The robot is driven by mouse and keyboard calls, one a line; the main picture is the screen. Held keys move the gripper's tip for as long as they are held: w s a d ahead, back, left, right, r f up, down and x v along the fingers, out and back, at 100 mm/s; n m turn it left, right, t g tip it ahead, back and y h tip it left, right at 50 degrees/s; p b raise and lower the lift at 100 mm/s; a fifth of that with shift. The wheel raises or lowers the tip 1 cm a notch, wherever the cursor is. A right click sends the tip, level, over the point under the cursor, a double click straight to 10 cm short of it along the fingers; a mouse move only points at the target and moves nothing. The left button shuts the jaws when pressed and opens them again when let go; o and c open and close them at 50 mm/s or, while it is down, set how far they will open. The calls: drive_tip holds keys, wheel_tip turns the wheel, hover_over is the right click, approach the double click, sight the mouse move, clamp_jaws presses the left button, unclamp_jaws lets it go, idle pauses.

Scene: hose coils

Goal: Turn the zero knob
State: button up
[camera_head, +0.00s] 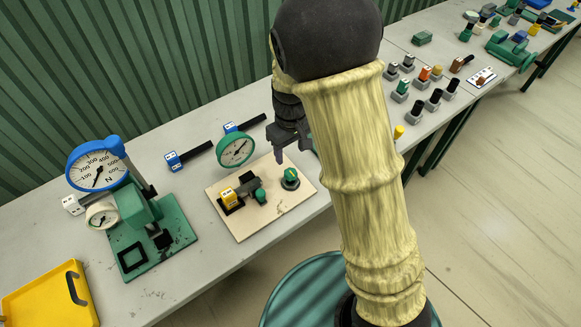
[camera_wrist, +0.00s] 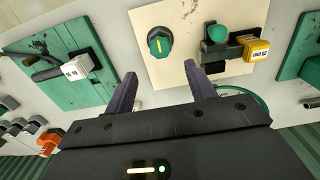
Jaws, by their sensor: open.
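A round knob (camera_head: 290,178) with a green top, a yellow pointer line and a dark skirt sits on the right part of a beige board (camera_head: 243,226). In the wrist view the knob (camera_wrist: 159,43) is at upper middle, its yellow line running nearly up and down. No zero label is readable on it. My gripper (camera_head: 291,147) is above the back of the board, behind the knob. In the wrist view my open, empty gripper (camera_wrist: 160,72) has its two purple-grey fingers apart below the knob, not touching it.
A green press with a blue dial (camera_head: 97,164) stands left, beside a yellow tray (camera_head: 48,298). Several small knobbed fittings (camera_head: 416,108) stand right.

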sight(291, 172)
wheel_tip(291, 172, down, 9)
drive_tip(key=shift+p, duration=0.3)
drive_tip(key=c, duration=1)
drive_tip(key=shift+o, duration=0.2)
